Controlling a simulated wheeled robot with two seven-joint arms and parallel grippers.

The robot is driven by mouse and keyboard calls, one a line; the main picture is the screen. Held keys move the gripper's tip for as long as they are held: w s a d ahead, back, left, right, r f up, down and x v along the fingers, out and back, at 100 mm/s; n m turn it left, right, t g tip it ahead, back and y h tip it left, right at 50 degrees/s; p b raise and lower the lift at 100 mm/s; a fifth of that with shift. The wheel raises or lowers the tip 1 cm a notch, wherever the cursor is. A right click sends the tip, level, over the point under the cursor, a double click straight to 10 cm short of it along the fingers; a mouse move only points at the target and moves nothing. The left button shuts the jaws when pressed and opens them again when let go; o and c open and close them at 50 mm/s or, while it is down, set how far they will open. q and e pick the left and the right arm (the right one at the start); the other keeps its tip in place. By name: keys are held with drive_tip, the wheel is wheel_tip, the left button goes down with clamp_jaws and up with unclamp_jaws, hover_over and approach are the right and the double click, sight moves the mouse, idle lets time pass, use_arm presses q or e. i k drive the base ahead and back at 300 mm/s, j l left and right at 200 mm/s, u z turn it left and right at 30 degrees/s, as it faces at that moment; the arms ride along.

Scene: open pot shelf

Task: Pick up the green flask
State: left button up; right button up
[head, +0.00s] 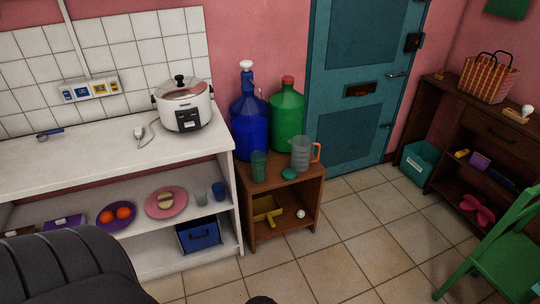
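I cannot tell for sure which of the two is the green flask. Neither of my grippers shows in the head view.
A clear jug (301,153) with an orange handle and a small green object (289,173) share the cabinet top. A blue bottle (249,122) stands left of the green one. A white counter (90,165) adjoins at left; a green chair (505,255) stands right. Tiled floor (350,235) between is clear.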

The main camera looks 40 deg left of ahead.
sight(258, 158)
drive_tip(key=i+l+u, duration=0.1)
drive_tip(key=i+u, duration=0.4)
drive_tip(key=i+l+u, duration=0.2)
drive_tip(key=u, duration=0.3)
drive_tip(key=i+l+u, duration=0.35)
drive_tip(key=u, duration=0.15)
drive_tip(key=i+l+u, duration=0.2)
drive_tip(key=l+u, duration=0.3)
drive_tip(key=i+l+u, duration=0.15)
drive_tip(key=l+u, duration=0.85)
drive_tip(key=l, duration=0.05)
